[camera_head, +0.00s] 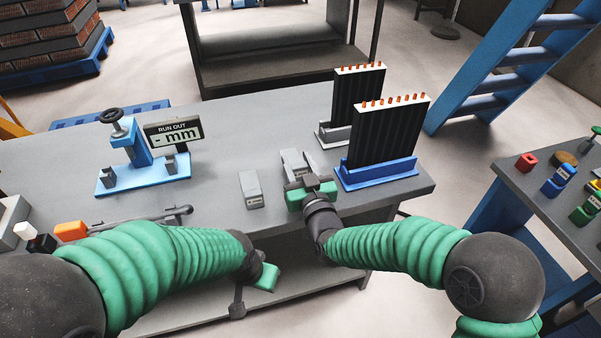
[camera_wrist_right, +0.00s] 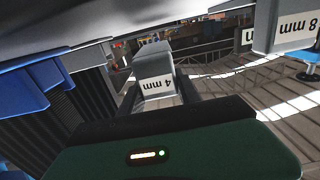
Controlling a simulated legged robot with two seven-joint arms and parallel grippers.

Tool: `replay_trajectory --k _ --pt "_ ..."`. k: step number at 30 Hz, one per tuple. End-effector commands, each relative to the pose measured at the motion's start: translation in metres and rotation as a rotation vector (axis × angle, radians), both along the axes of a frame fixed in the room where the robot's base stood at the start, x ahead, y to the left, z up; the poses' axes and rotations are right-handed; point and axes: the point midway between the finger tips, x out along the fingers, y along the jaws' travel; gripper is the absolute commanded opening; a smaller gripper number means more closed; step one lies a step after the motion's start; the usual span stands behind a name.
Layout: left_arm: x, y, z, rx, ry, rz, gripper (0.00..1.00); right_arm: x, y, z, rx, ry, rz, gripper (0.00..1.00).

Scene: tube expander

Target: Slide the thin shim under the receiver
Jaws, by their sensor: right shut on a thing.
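My right gripper (camera_head: 303,182) is shut on a light grey block (camera_head: 296,160) over the table. In the right wrist view this block is labelled 4 mm (camera_wrist_right: 155,68), upside down, between my fingers. A second grey block (camera_head: 251,188) lies left of the gripper; the wrist view shows a block labelled 8 mm (camera_wrist_right: 287,25). A blue base (camera_head: 380,173) holding a black finned core stands right of the gripper, with a similar core on a grey base (camera_head: 335,134) behind. Which part is the receiver is unclear. My left gripper (camera_head: 240,303) hangs before the table edge; its jaws are unclear.
A blue gauge stand (camera_head: 143,178) with a "RUN OUT - mm" display (camera_head: 174,132) stands at left. A grey rod-like tool (camera_head: 150,215) lies near the front edge by an orange block (camera_head: 71,231). The table middle (camera_head: 235,130) is clear.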

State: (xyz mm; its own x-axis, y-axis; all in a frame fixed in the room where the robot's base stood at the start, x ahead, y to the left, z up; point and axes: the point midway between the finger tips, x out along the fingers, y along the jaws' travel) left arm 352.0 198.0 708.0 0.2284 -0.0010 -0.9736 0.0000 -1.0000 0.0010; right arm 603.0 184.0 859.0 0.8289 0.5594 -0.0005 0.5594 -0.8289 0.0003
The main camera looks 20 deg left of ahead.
Motion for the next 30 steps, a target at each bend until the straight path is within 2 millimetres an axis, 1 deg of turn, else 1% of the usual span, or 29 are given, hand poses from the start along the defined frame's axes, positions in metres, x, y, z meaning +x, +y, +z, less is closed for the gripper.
replay_trajectory --k 1,3,4,11,15,16,18,21,30 --pt "0.000 0.000 -0.008 0.000 0.000 0.000 0.36 0.002 0.002 -0.014 -0.001 0.003 0.000 0.00" --pt "0.000 0.000 -0.014 0.000 0.000 0.000 0.36 0.001 0.001 -0.029 -0.001 0.003 0.000 0.00" --pt "0.000 0.000 -0.015 0.000 0.000 0.000 0.36 0.001 0.001 -0.032 -0.001 0.002 0.000 0.00" --pt "0.000 0.000 -0.012 0.000 0.000 0.000 0.36 0.001 0.001 -0.031 0.000 -0.001 0.001 0.00" --pt "0.000 0.000 -0.017 0.000 0.000 0.000 0.36 0.000 0.001 -0.036 0.000 -0.001 0.001 0.00" --pt "0.000 0.000 -0.017 0.000 0.000 0.000 0.36 0.001 0.001 -0.036 -0.001 -0.001 0.001 0.41" --pt "0.000 0.000 -0.016 0.000 0.000 0.000 0.36 0.001 0.001 -0.035 -0.001 -0.001 0.001 0.50" --pt "0.000 0.000 -0.016 0.000 0.000 0.000 0.36 0.000 0.001 -0.035 -0.001 -0.001 0.001 0.61" --pt "0.000 0.000 -0.013 0.000 0.000 0.000 0.36 0.001 0.001 -0.035 -0.001 0.001 0.000 0.61"
